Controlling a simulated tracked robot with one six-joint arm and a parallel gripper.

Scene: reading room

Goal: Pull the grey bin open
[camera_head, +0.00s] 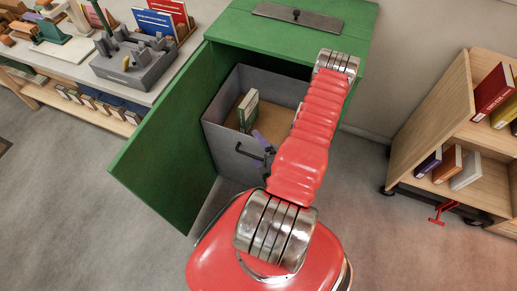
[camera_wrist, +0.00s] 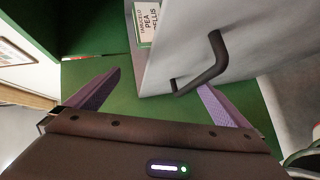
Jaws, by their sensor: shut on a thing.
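The grey bin (camera_head: 226,105) sits in the green cabinet and stands partly out of it, so its inside shows. A green-and-white book (camera_head: 248,108) stands in it. In the wrist view its grey front (camera_wrist: 245,45) fills the upper right, with a dark bar handle (camera_wrist: 208,66) on it. My gripper (camera_wrist: 158,80) is at this handle. Its purple fingers stand apart, the right one close against the handle, and it is shut on the handle. In the head view my gripper (camera_head: 262,140) is at the bin's front, partly hidden by my red arm.
The green cabinet (camera_head: 225,25) has its door (camera_head: 170,140) swung open to the left. A shelf unit with books (camera_head: 455,140) stands at right. A grey table (camera_head: 75,65) with a grey organizer (camera_head: 135,58) is at upper left. Floor in front is clear.

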